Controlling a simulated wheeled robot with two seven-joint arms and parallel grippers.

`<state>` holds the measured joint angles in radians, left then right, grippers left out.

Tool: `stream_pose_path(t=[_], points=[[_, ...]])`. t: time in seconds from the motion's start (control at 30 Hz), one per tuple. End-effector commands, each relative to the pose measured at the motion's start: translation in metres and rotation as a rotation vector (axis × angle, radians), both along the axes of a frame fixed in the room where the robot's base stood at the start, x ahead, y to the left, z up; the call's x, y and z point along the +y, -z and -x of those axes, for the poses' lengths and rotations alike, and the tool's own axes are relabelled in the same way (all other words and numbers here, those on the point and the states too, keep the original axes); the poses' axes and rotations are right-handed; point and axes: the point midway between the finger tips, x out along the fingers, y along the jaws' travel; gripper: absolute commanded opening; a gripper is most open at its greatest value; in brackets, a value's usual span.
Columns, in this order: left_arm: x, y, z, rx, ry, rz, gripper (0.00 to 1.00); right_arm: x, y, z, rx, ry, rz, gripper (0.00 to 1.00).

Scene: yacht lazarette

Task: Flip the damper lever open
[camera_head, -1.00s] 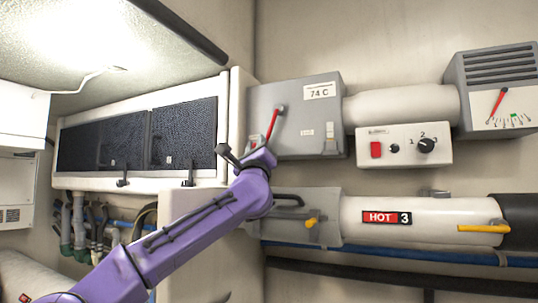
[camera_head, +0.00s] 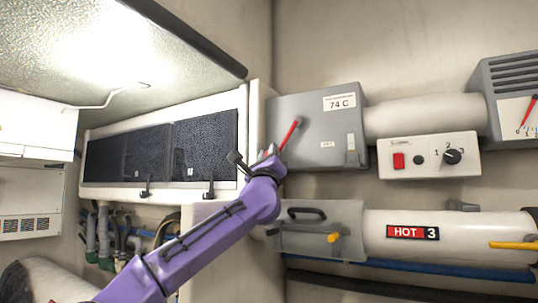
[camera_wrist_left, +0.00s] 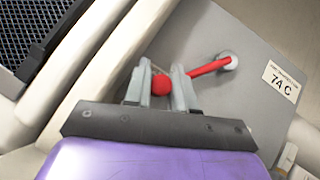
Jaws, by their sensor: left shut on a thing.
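The red lever (camera_head: 290,132) is pivoted on the front of the grey box labelled 74 C (camera_head: 315,110) and slants down and left from its pivot. My left gripper (camera_head: 268,153) is at the lever's lower end, at the left side of the box. In the left wrist view, the lever's round red knob (camera_wrist_left: 160,84) is between the two grey fingers of my left gripper (camera_wrist_left: 159,90), which are shut on it. The rod (camera_wrist_left: 208,67) runs right and up to a pale pivot. In the head view the knob is mostly hidden by my wrist. My right gripper is not in view.
A white control panel (camera_head: 428,157) with a red switch and dial is to the right. Below is the pipe marked HOT 3 (camera_head: 450,228) with yellow handles (camera_head: 334,238). A white-framed dark mesh panel (camera_head: 205,145) is close left of my gripper.

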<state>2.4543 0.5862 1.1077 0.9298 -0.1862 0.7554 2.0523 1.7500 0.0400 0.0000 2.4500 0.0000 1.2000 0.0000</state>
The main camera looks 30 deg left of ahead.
Motion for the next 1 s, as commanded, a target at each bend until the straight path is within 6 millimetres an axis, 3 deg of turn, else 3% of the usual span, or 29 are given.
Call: stream_pose_path(t=[0.07,0.1,0.13,0.37,0.47,0.73,1.0], points=[[0.001,-0.002,0.001,-0.004,-0.002,0.003,0.00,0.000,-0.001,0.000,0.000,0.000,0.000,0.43],[0.001,-0.002,0.001,-0.004,-0.002,0.003,0.38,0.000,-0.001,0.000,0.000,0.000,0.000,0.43],[0.001,-0.002,0.001,-0.004,-0.002,0.003,0.46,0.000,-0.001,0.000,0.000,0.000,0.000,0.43],[0.000,0.000,0.001,-0.001,0.000,0.001,0.46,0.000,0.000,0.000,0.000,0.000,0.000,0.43],[-0.001,0.007,0.005,-0.002,-0.001,0.001,0.46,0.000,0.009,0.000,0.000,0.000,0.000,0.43],[-0.020,0.051,0.049,-0.005,0.001,0.003,0.46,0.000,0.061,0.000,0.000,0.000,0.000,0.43],[-0.032,0.067,0.075,-0.005,-0.001,0.004,0.46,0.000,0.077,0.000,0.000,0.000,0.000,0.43]])
